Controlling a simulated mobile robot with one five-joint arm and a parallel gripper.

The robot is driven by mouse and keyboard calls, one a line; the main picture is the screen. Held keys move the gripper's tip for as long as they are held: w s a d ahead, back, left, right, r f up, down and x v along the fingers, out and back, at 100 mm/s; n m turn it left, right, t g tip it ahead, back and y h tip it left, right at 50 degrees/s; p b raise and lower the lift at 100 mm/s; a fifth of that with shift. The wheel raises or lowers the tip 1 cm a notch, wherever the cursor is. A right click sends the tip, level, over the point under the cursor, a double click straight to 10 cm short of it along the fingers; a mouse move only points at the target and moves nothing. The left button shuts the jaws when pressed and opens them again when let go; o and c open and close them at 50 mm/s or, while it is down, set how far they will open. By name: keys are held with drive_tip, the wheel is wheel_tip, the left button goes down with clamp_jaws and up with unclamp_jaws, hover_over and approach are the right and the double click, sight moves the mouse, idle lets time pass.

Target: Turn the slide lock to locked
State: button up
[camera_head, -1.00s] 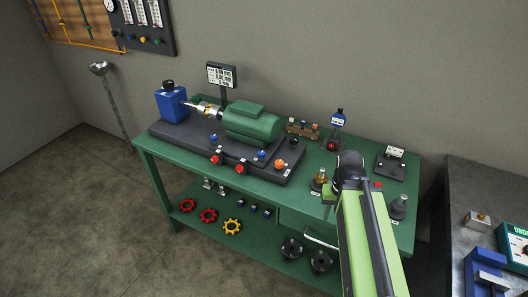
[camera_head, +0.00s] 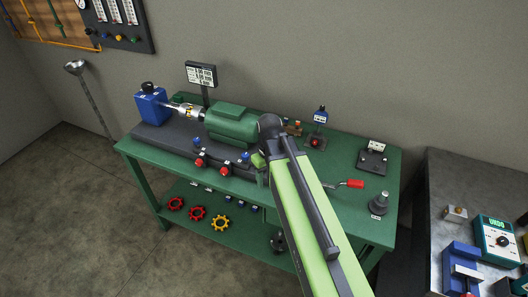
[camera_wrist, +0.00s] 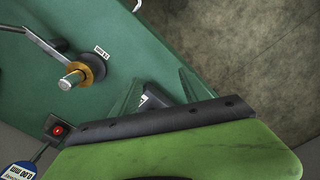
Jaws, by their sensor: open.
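No part is readable as the slide lock, so I cannot tell which one it is. In the wrist view, a metal peg in a brass-coloured collar (camera_wrist: 80,72) stands on the green bench (camera_wrist: 125,60), with a crank lever (camera_wrist: 38,38) beside it and a small white label (camera_wrist: 102,52). My gripper (camera_wrist: 160,90) shows there with its fingers apart, right of the collar and not touching it; a dark part shows between them. In the head view, my gripper (camera_head: 258,162) is partly hidden by my arm, near the right end of the green motor (camera_head: 233,124).
A red-handled crank (camera_head: 350,184) and a grey knob (camera_head: 379,204) are at the bench's right. A stand with a red button (camera_head: 317,141) and a black plate (camera_head: 372,160) are behind. Left is a blue box (camera_head: 151,106). A second bench (camera_head: 437,240) stands right.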

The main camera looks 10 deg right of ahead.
drive_tip(key=w+r+n+p, duration=1)
drive_tip(key=r+p, duration=0.2)
drive_tip(key=r, duration=0.4)
drive_tip(key=f+b, duration=1.8)
drive_tip(key=shift+w+d+f, duration=0.15)
drive_tip(key=shift+d+f, duration=0.05)
drive_tip(key=shift+r, duration=0.1)
clamp_jaws()
